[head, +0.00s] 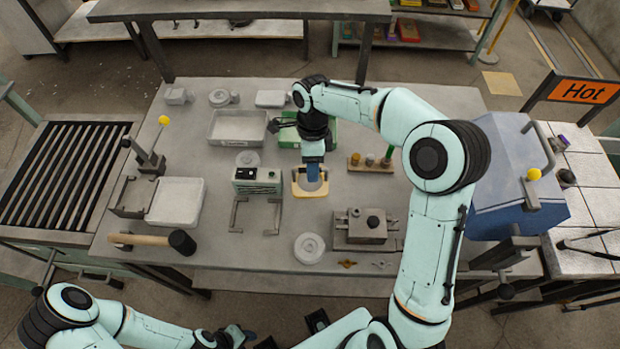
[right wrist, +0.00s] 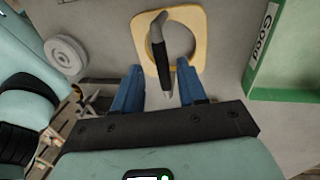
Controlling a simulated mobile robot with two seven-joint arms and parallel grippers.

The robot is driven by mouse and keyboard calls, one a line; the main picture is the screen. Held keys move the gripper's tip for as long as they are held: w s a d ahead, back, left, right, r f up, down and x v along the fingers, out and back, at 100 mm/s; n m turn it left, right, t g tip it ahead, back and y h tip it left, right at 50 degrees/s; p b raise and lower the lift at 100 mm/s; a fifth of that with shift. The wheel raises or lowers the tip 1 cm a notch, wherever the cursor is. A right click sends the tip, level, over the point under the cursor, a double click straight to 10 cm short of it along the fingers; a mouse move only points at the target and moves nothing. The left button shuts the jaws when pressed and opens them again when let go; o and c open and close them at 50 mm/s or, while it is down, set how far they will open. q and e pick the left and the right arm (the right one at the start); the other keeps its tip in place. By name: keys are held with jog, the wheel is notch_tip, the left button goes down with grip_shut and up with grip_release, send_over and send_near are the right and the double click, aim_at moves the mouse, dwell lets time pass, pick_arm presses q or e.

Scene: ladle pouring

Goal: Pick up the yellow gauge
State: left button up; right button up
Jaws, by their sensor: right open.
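The yellow gauge (head: 297,190) is a flat yellow plate with a large round hole, lying on the grey table. In the right wrist view the yellow gauge (right wrist: 200,25) is just ahead of the fingertips. A grey rod with a black grip (right wrist: 161,60) overlaps its left part; I cannot tell if it is joined to the plate. My right gripper (head: 313,173) points down over the gauge; its blue fingers (right wrist: 156,85) are open, with the black grip's end showing between them. My left gripper (head: 238,336) is low at the front edge, its jaws too small to read.
A green box (right wrist: 268,55) stands right of the gauge in the wrist view. A wooden block with pegs (head: 372,163) is to the right, a grey vise-like block (head: 362,228) at the front right. A round white disc (head: 309,248) and a mallet (head: 150,239) lie nearer the front.

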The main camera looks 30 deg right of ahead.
jog(key=f, duration=0.4)
jog(key=shift+a, duration=0.2)
jog(key=shift+r, duration=0.1)
grip_shut()
jog(key=shift+r, duration=0.1)
